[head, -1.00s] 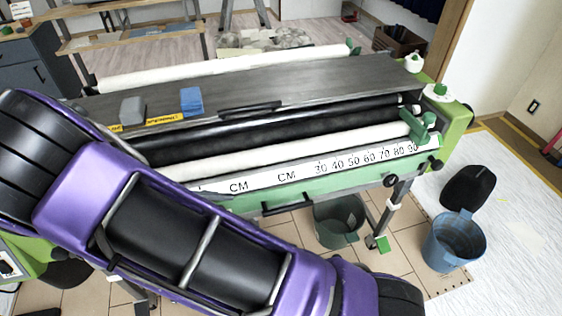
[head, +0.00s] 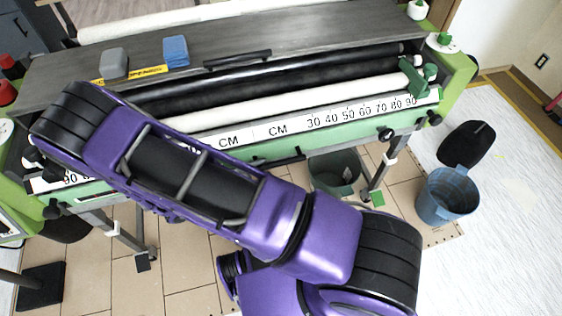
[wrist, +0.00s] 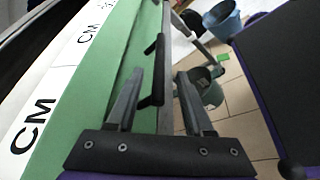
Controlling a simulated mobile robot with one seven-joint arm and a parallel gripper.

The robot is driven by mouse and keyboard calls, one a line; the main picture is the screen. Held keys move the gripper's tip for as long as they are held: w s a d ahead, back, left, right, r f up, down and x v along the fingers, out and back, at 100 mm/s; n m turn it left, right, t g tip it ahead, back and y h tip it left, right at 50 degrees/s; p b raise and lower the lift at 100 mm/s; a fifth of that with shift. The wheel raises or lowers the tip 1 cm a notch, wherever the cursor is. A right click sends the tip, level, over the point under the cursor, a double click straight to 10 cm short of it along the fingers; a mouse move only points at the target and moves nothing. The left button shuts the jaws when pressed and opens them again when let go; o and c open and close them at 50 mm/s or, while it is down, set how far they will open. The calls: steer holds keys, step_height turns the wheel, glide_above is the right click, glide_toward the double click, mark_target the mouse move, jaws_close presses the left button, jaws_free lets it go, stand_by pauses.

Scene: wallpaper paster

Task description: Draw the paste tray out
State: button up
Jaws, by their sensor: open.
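The paste tray (wrist: 128,50) shows in the wrist view as a long green front along the pasting machine, beside the white CM scale. A black bar handle (wrist: 153,72) stands out from it. In the head view the green front (head: 342,142) runs below the scale, and only part of the handle (head: 284,162) shows. My own arm hides the gripper there.
Under the machine stand a dark green bucket (head: 334,174) and a metal leg (head: 384,172). A blue bucket (head: 447,196) stands to the right. A grey block (head: 114,63) and a blue block (head: 176,50) lie on top.

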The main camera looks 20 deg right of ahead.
mark_target(275, 165)
steer(key=x, duration=0.7)
steer(key=shift+w+d, duration=0.1)
steer(key=shift+d, duration=0.2)
jaws_close()
steer(key=shift+a, duration=0.1)
stand_by(0.9)
